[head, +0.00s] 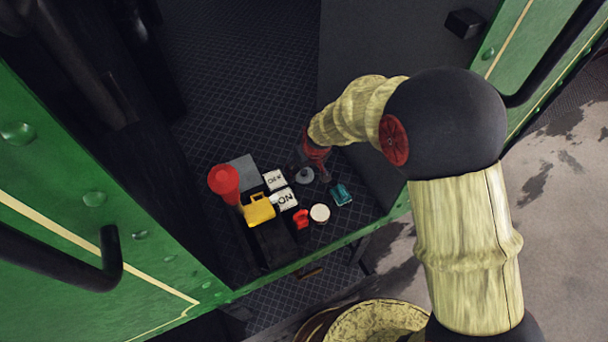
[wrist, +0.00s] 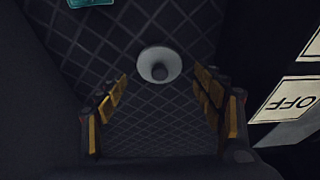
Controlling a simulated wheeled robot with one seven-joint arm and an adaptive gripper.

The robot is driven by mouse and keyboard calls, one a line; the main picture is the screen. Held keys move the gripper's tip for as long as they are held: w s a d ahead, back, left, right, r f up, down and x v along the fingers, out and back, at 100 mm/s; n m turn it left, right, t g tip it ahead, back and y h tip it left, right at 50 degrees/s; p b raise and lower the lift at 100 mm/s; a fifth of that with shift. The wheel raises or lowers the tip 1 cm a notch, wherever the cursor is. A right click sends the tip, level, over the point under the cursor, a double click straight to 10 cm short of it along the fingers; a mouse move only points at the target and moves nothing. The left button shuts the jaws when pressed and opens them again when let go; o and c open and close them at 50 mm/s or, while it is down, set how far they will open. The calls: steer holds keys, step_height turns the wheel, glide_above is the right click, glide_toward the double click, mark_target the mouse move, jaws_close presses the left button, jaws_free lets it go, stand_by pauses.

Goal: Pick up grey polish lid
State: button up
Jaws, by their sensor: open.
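The grey polish lid (wrist: 159,65) is a pale grey disc with a darker round knob in its middle. It lies on the dark diamond-patterned floor, and in the head view the lid (head: 305,175) sits just below my gripper. My gripper (wrist: 163,95) is open, with one finger on each side of the picture and nothing between the pads. The lid shows beyond the fingertips, roughly centred between them and apart from both. In the head view my gripper (head: 320,165) is small and partly hidden by my arm.
A teal object (head: 341,194), a white-topped tin (head: 320,213) and a small red object (head: 301,219) are near the front edge.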

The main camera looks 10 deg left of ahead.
mark_target(304, 174)
steer(key=shift+x, duration=1.1)
steer(key=shift+c, duration=0.3)
steer(key=c, duration=0.7)
steer(key=shift+s+d, duration=0.1)
steer(key=c, duration=0.3)
